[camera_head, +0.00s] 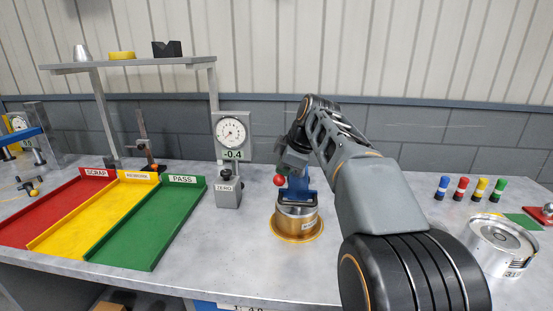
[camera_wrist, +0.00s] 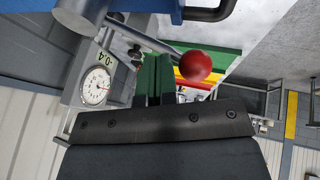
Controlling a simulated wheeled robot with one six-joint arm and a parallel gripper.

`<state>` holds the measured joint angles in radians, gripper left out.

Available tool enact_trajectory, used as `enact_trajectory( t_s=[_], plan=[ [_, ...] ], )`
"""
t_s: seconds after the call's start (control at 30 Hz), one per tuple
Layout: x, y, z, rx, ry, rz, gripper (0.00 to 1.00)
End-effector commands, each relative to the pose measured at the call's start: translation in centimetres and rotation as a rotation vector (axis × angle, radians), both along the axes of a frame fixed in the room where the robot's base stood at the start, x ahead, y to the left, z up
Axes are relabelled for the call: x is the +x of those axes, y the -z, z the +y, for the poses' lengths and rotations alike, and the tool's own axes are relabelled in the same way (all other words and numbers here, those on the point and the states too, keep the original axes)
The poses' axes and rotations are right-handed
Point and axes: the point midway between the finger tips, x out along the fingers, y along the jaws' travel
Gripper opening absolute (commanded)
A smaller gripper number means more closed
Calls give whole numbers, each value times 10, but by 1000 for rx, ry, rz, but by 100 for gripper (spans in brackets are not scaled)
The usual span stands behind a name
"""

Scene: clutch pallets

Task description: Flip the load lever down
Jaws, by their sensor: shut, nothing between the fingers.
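The load lever's red ball knob (camera_head: 279,180) is at the left side of a blue fixture (camera_head: 297,188), which stands over a gold-rimmed round base. In the wrist view the red knob (camera_wrist: 195,65) is at the end of a grey rod (camera_wrist: 145,39) that slants down to the right. My gripper (camera_head: 284,168) is just above and beside the knob. In the wrist view its fingers (camera_wrist: 154,62) are together and empty, with the rod passing beyond their tips. I cannot tell whether they touch the lever.
A dial gauge stand (camera_head: 231,133) reading -0.4 stands left of the fixture. Red, yellow and green trays (camera_head: 152,262) lie farther left. Several coloured pegs (camera_head: 463,187) and a silver round part (camera_head: 500,245) are at the right. The table front between trays and fixture is clear.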

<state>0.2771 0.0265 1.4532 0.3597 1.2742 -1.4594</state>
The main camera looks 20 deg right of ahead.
Motion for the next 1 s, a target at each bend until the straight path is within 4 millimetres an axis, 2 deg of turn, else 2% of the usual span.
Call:
enact_trajectory(
  t_s=[0.03,0.73,0.87,1.0],
  plan=[
    [-2,5,-1,-6,4,-12,0],
    [-3,4,-3,-21,8,-37,0],
    [-2,-6,-5,-21,8,-37,0],
    [1,-28,-9,-21,4,-40,0]
  ],
)
